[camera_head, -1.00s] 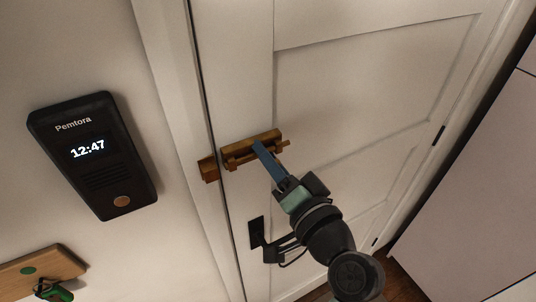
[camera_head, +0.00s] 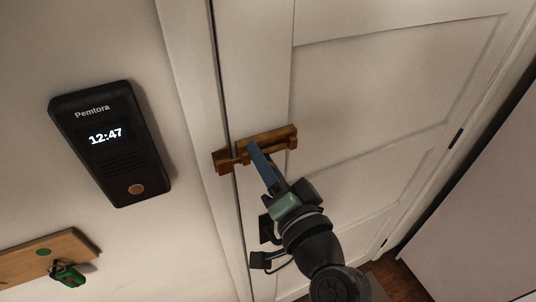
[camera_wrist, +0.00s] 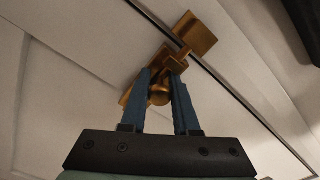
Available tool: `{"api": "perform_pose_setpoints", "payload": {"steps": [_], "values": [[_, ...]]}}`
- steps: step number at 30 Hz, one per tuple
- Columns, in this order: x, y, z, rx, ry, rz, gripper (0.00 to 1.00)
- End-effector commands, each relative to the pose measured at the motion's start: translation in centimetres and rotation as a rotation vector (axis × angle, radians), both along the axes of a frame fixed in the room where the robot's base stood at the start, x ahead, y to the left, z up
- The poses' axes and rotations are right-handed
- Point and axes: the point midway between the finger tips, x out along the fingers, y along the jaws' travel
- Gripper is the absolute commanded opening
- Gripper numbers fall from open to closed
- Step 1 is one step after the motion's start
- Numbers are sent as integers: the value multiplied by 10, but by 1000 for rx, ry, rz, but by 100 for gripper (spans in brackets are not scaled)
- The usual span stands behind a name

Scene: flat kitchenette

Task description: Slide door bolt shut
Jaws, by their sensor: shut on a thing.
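The brass-coloured door bolt (camera_head: 280,135) is mounted on the white door (camera_head: 330,90), and its keeper (camera_head: 223,161) is on the frame at left. My gripper (camera_head: 256,150) reaches up to the bolt from below right. In the wrist view, the blue fingers (camera_wrist: 162,84) are shut around the bolt's round knob (camera_wrist: 158,96). The bar (camera_wrist: 178,62) spans the door gap and meets the keeper (camera_wrist: 197,34) there. How deep the bar sits in the keeper is hidden. The fingers cover part of the bolt body.
A black door handle (camera_head: 266,229) is below the bolt, close to my arm. A black Pemtora clock panel (camera_head: 110,145) is on the left wall. A wooden key board (camera_head: 40,258) with a green-tagged key (camera_head: 67,274) hangs at lower left.

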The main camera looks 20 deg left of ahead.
Motion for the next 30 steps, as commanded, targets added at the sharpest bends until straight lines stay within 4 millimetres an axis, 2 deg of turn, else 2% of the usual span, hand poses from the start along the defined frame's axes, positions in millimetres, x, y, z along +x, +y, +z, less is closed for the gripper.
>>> {"api": "perform_pose_setpoints", "payload": {"steps": [1,5,17,30], "values": [[-2,4,-1,-1,2,13,33],[-2,4,-1,-1,3,11,54],[-6,-4,-3,0,1,5,54],[-69,-67,-5,-2,1,3,54]]}}
